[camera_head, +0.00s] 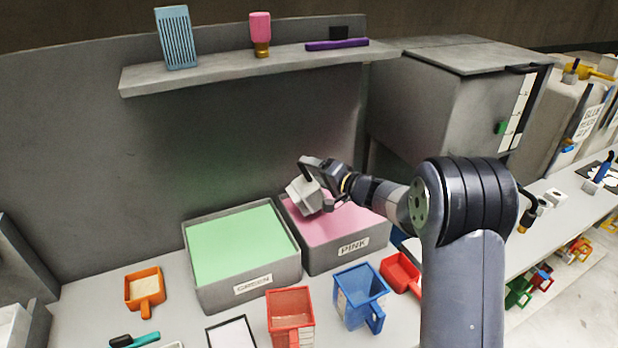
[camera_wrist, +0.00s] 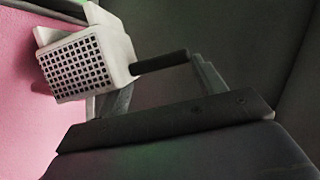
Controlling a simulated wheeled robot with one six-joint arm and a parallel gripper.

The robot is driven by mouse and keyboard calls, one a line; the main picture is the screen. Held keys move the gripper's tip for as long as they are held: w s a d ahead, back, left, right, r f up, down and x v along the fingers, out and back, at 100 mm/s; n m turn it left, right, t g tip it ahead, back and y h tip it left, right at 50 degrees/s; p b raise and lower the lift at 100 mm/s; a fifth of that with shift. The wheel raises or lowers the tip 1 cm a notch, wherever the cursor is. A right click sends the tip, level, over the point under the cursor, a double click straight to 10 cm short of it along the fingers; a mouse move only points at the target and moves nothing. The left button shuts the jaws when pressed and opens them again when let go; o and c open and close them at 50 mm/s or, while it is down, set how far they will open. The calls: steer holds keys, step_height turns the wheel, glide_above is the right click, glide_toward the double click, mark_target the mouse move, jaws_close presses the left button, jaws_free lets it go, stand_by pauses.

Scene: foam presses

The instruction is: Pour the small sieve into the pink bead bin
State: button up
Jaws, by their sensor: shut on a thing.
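The small sieve (camera_head: 304,194) is a pale grey-white box held tilted over the pink bead bin (camera_head: 349,247), which is labelled PINK and filled with pink. In the wrist view the sieve (camera_wrist: 85,62) shows its square-holed mesh face and a dark handle (camera_wrist: 160,62). My gripper (camera_head: 325,175) is shut on the sieve, above the bin's back left part. In the wrist view the pink contents (camera_wrist: 25,95) lie below and left of the sieve. I cannot see whether anything is inside the sieve or falling from it.
The bin labelled GREEN (camera_head: 252,286) stands directly left of the pink one. In front are a red cup (camera_head: 291,305), a blue cup (camera_head: 360,284) and a red scoop (camera_head: 401,272). An orange container (camera_head: 145,287) stands at left. A shelf (camera_head: 222,70) runs along the wall above.

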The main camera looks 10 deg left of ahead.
steer(key=shift+w+d+r+p, duration=0.1)
steer(key=shift+w+d+p, duration=0.1)
steer(key=shift+p, duration=0.25)
steer(key=w+d+f+m+t+y+p, duration=0.1)
steer(key=w+d+f+m+y+p, duration=0.1)
steer(key=d+m, duration=0.5)
steer(key=shift+w+d+f+m+t+y, duration=0.15)
steer(key=shift+w+f+m+t+y, duration=0.3)
steer(key=shift+w+m, duration=0.8)
steer(key=shift+w, duration=0.2)
stand_by(0.5)
